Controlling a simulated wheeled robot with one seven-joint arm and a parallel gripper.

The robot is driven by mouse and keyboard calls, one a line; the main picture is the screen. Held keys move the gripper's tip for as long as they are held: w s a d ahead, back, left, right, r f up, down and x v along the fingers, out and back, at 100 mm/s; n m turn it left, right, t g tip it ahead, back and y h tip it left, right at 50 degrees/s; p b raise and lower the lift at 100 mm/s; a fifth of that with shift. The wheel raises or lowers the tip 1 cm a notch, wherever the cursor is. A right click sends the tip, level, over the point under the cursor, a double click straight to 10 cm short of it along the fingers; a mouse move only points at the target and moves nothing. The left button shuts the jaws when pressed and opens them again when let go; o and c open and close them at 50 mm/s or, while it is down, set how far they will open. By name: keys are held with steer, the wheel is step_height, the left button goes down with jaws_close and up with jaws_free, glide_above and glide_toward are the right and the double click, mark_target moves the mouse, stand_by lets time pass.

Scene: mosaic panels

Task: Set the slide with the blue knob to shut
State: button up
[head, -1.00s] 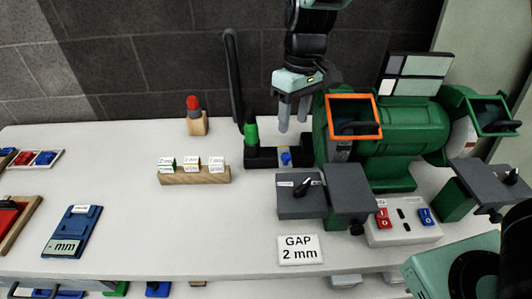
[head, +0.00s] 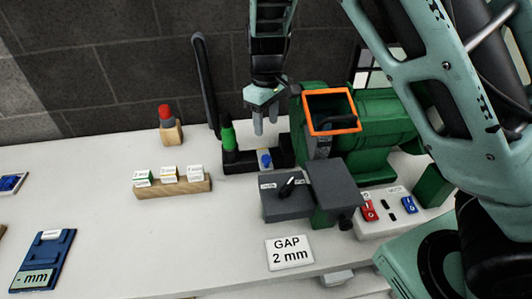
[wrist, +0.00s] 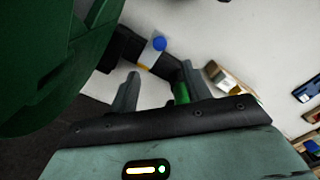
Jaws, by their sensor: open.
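The slide's blue knob (head: 265,159) sits on a pale plate on a black base (head: 241,167) beside the green grinder. In the wrist view the blue knob (wrist: 159,44) shows beyond my fingertips, on a white plate with a yellow band. My gripper (head: 265,130) is open and empty, pointing down above and behind the knob, apart from it. In the wrist view my gripper (wrist: 163,80) has its two fingers spread. Whether the slide stands open or shut I cannot tell.
The green grinder (head: 375,125) with an orange-framed guard (head: 331,130) stands close right of my gripper. A black hose (head: 206,85) and green-topped post (head: 228,134) stand left. A wooden block (head: 173,188) with labelled pieces and a "GAP 2 mm" card (head: 289,252) lie nearer.

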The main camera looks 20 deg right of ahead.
mark_target(266, 157)
step_height(266, 157, down, 12)
steer(key=shift+r+p, duration=0.15)
steer(key=shift+p, duration=0.15)
jaws_close()
steer(key=shift+w+d+b, duration=0.2)
steer(key=shift+w, duration=0.6)
steer(key=shift+w+d+b, duration=0.15)
steer(key=shift+w, duration=0.8)
jaws_free()
